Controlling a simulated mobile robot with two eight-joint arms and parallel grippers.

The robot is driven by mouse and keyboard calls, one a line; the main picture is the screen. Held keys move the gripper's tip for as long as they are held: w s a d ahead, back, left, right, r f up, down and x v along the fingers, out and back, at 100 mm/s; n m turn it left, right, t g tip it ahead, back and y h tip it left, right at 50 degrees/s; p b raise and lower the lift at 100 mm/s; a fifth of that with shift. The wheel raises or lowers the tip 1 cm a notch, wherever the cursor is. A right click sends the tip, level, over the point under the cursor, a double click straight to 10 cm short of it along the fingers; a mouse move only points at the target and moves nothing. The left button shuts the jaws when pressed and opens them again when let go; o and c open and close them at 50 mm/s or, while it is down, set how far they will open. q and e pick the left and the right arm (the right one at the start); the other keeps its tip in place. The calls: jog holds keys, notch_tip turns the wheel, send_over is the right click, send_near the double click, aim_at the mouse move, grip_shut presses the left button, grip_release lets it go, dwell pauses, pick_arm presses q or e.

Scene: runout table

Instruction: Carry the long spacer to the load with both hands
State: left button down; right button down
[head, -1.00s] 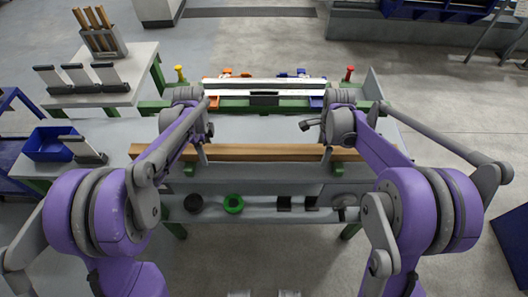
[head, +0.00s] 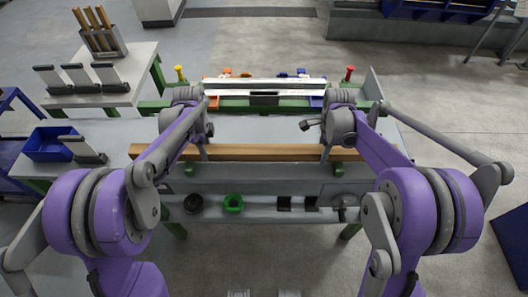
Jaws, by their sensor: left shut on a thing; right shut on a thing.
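The long spacer is a wooden beam (head: 265,152) lying left to right across the front part of the grey table. My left gripper (head: 205,152) is shut on the beam left of its middle. My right gripper (head: 326,153) is shut on it toward the right; the beam's right part is partly hidden by my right arm. The load appears to be the long pale bar (head: 265,84) at the back of the table, with orange clamps (head: 225,76) and blue clamps (head: 300,76) beside it.
A side table (head: 105,92) at the left carries several upright plates and a tool block. The table's middle (head: 265,128) is clear.

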pick_arm(q)
jog(key=shift+r, duration=0.1)
